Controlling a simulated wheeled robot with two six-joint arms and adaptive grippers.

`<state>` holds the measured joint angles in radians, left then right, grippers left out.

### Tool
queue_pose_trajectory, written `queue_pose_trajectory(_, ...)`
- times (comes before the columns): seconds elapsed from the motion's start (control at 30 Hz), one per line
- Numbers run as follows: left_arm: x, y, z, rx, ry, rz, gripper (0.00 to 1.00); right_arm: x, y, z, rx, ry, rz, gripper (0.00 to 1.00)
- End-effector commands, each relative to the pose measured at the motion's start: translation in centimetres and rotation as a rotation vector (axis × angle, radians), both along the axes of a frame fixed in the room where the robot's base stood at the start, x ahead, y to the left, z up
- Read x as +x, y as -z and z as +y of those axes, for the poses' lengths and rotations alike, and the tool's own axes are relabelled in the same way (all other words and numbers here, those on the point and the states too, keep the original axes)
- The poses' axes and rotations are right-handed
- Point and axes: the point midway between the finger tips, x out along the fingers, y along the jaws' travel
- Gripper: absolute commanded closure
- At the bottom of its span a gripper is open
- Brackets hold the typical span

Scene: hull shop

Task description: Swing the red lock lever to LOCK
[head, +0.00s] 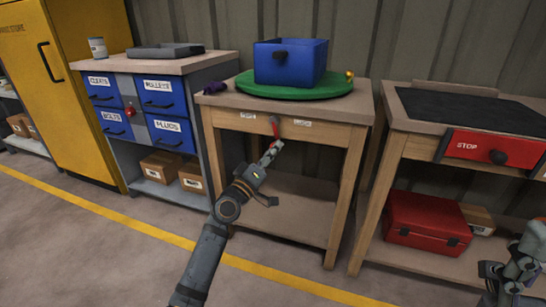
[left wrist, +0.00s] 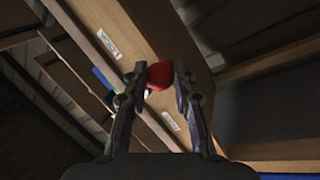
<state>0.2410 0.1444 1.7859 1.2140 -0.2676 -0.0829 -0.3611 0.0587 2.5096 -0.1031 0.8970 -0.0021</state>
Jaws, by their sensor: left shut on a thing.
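The red lock lever (head: 274,129) is on the front apron of the middle wooden table. It hangs roughly straight down from its pivot, between two small white labels, a left one (head: 247,115) and a right one (head: 302,122), too small to read. My left gripper (head: 271,151) is at the lever's lower end. In the left wrist view the lever's red knob (left wrist: 160,75) sits between the fingertips of the left gripper (left wrist: 152,88), which is shut on it. My right gripper (head: 522,265) is at the lower right edge, far from the lever; its jaw state is unclear.
A blue bin (head: 290,65) stands on a green turntable (head: 295,88) on the middle table (head: 222,98). A blue-drawer cabinet (head: 172,67) stands left. The right bench (head: 400,118) has a red STOP drawer (head: 470,146) and a red toolbox (head: 427,222) below. The floor in front is clear.

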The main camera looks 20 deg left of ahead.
Motion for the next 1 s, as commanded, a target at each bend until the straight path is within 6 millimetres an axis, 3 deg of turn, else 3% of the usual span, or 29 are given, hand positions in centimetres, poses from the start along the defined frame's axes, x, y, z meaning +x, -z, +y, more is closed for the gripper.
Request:
queue_pose_trajectory(0.5,-0.1,-1.1,-2.7,-0.385,0.002,0.015,1.0,0.0,-0.7,0.0,0.002,-0.002,-0.001,0.51)
queue_pose_trajectory(1.0,-0.1,-1.5,-3.3,-0.491,0.001,0.019,1.0,-0.1,-1.0,-0.1,0.004,-0.003,-0.003,0.51)
